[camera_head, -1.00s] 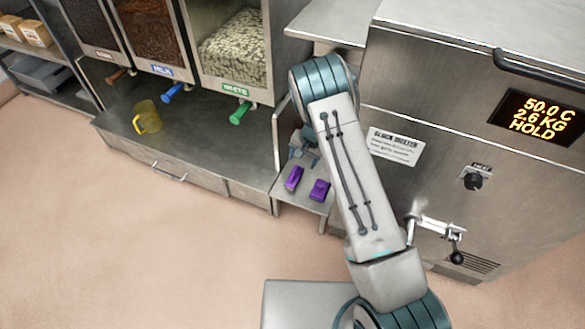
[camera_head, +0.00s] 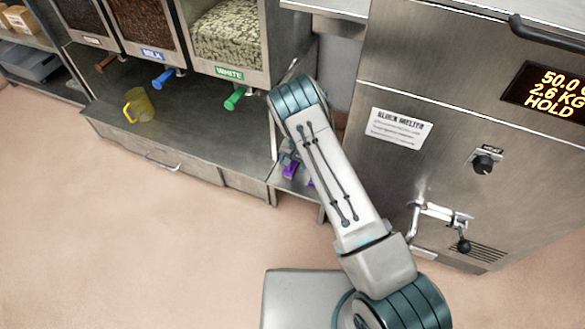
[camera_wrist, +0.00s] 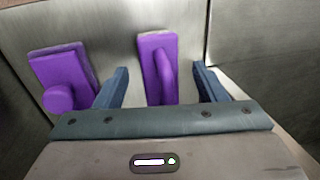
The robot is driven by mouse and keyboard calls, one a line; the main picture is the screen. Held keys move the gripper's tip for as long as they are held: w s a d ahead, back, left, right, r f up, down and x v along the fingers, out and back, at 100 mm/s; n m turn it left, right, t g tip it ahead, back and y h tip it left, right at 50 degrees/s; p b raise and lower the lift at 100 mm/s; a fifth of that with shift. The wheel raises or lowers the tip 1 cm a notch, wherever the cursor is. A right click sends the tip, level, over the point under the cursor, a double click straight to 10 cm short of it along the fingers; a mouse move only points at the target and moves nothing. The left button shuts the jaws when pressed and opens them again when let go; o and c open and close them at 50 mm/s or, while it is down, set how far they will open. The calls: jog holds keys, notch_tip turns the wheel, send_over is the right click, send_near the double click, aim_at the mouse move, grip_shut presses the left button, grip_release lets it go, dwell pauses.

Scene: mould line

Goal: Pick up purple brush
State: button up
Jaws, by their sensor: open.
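Two purple items lie side by side on a metal shelf. In the wrist view, the right one (camera_wrist: 155,55) is a narrow block with a long raised handle and a pale edge, like a brush. The left one (camera_wrist: 64,75) is a wider block with a round knob and a pale edge. I cannot tell for certain which is meant by the purple brush. My gripper (camera_wrist: 160,68) is open, its two blue-grey fingers on either side of the narrow block, apparently not touching it. In the head view, my arm hides most of the gripper and the purple items (camera_head: 290,171).
The metal shelf (camera_wrist: 112,20) is small, between the dispenser counter (camera_head: 190,135) and the block melter (camera_head: 440,130). A yellow jug (camera_head: 140,105) stands on the counter below the dispensers. A metal wall (camera_wrist: 265,45) rises close at right in the wrist view. The floor in front is clear.

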jog(key=shift+a+f, duration=0.15)
jog(key=shift+f, duration=0.6)
jog(key=c, duration=1.2)
jog(key=shift+o, duration=0.2)
jog(key=shift+r, duration=0.15)
notch_tip(320, 180, up, 10)
jog(key=p, duration=0.3)
